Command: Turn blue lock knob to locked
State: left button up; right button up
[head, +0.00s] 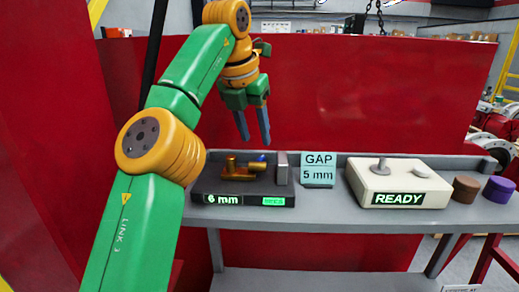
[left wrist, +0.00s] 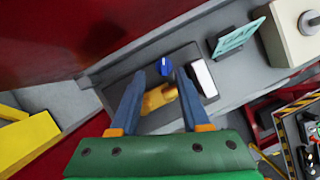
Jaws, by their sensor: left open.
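The blue lock knob (head: 261,158) is small and sits on the dark valve actuator unit (head: 240,200), beside a brass fitting (head: 236,172) and a grey upright block (head: 282,168). The unit shows "6 mm" and a second green label. My left gripper (head: 253,140) hangs above the unit with its blue fingers apart and empty. In the left wrist view, the blue knob (left wrist: 165,66) lies beyond and between the open fingertips (left wrist: 160,72), apart from them. The brass fitting (left wrist: 160,97) shows between the fingers. I cannot read the knob's setting. My right gripper does not show.
A "GAP 5 mm" sign (head: 319,170) stands right of the unit. A pale "READY" box (head: 398,184) with a grey knob is further right. Brown (head: 465,189) and purple (head: 498,189) cylinders stand at the shelf's right end. A red wall is behind the grey shelf.

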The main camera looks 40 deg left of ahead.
aim_at(260, 159)
pick_arm(q)
jog(key=shift+s+d+f, duration=0.6)
jog(key=shift+d+f, duration=0.1)
jog(key=w+f, duration=0.1)
jog(key=w+a+f, duration=0.1)
jog(key=w+f, duration=0.1)
jog(key=f, duration=0.1)
jog(key=shift+a, duration=0.3)
jog(key=shift+s+d+r, duration=0.25)
jog(key=shift+s+r, duration=0.05)
jog(key=shift+s, duration=0.1)
jog(key=shift+c, duration=0.7)
jog(key=shift+s, duration=0.1)
grip_shut()
